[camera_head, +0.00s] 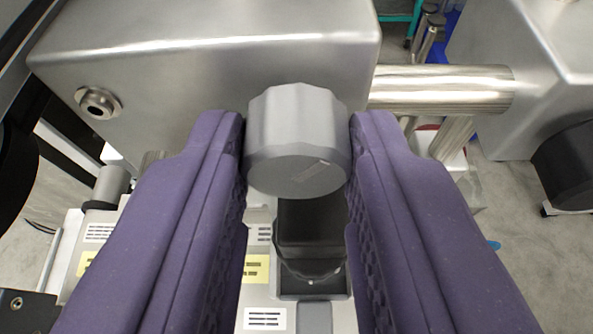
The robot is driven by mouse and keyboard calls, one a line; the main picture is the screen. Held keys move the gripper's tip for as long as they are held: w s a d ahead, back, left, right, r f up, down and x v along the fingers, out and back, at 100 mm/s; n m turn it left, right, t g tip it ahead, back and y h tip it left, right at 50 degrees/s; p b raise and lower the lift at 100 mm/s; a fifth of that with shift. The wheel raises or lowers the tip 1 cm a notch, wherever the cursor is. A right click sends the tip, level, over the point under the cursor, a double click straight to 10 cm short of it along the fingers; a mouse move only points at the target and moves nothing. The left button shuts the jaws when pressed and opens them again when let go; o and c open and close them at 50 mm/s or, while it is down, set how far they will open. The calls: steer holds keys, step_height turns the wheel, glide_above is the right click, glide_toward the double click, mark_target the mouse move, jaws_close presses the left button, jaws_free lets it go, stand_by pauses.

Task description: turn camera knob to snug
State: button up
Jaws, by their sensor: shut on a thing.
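The camera knob (298,140) is a grey, faceted round knob with a short light mark on its front face. It sits on the front of a brushed metal housing (200,65). My gripper (298,150) has two purple padded fingers, one on each side of the knob. Both fingertips touch the knob's sides, and the gripper is shut on it. The knob's far side and its shaft are hidden.
A shiny metal bar (440,88) runs right from the housing to another metal block (530,80). Below the knob is a black part (310,230) on a light panel with labels. A round metal fitting (98,102) sticks out at the left. Grey floor shows at the right.

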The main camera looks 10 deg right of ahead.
stand_by(0.4)
steer(key=o, duration=1.1)
steer(key=shift+c, duration=0.2)
steer(key=p+v, duration=0.2)
steer(key=v, duration=0.5)
steer(key=shift+s, duration=0.35)
steer(key=shift+a, duration=0.15)
